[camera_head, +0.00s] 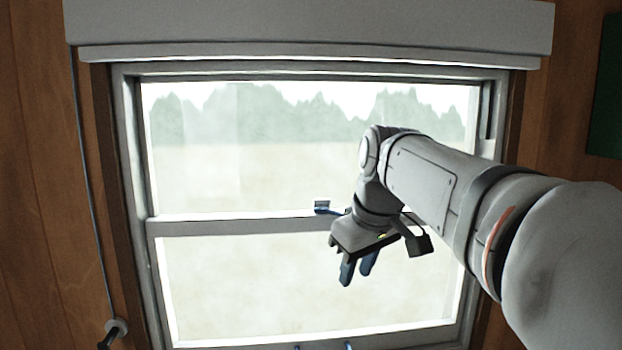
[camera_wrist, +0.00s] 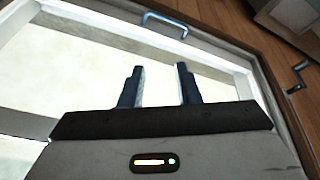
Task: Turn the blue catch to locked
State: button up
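In the head view a small blue catch (camera_head: 326,211) sits on the window's middle rail (camera_head: 230,226), beside a small grey fitting. Its right end is partly hidden behind my wrist, so I cannot tell its full angle. My gripper (camera_head: 357,272) hangs in front of the lower pane, just below and right of the catch. In the wrist view its two dark blue fingers (camera_wrist: 160,80) stand apart with nothing between them. I do not make out the catch in the wrist view.
A blue pull handle (camera_wrist: 164,20) is on the frame in the wrist view. A crank (camera_head: 112,332) is at lower left of the window, with a cord above it. A blind box (camera_head: 310,28) spans the top. The left window area is clear.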

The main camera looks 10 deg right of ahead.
aim_at(335, 214)
jog(key=w+r+n+p, duration=0.1)
jog(key=w+r+n, duration=0.1)
jog(key=r, duration=0.6)
jog(key=w+r+n+p, duration=0.2)
jog(key=w+r, duration=0.1)
jog(key=r, duration=0.4)
jog(key=shift+t+y, duration=0.4)
jog(key=x, duration=0.7)
jog(key=shift+d+f, duration=0.15)
jog(key=shift+f, duration=0.05)
jog(key=shift+c, duration=0.3)
grip_shut()
